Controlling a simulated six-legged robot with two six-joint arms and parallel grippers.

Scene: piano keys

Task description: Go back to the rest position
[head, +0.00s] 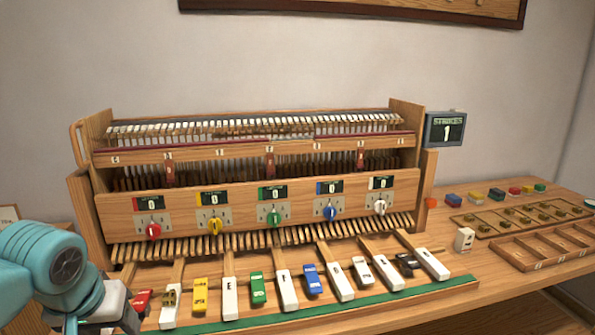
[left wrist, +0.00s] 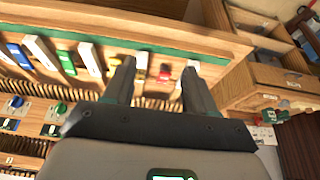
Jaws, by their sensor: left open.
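My left gripper (left wrist: 158,78) is open in the left wrist view, with nothing between its two dark fingers. In the head view my teal left arm comes in at the lower left, and its end is beside the red key block (head: 141,298). That red block also shows between the fingers in the left wrist view (left wrist: 165,73), beyond them; I cannot tell the gap. The wooden piano-like case (head: 250,190) stands behind a row of white keys (head: 287,290) and coloured blocks. My right gripper is not in view.
A small screen (head: 445,130) reads 1. A green strip (head: 330,305) runs along the front. Drawers (left wrist: 280,85) show at the wrist view's right.

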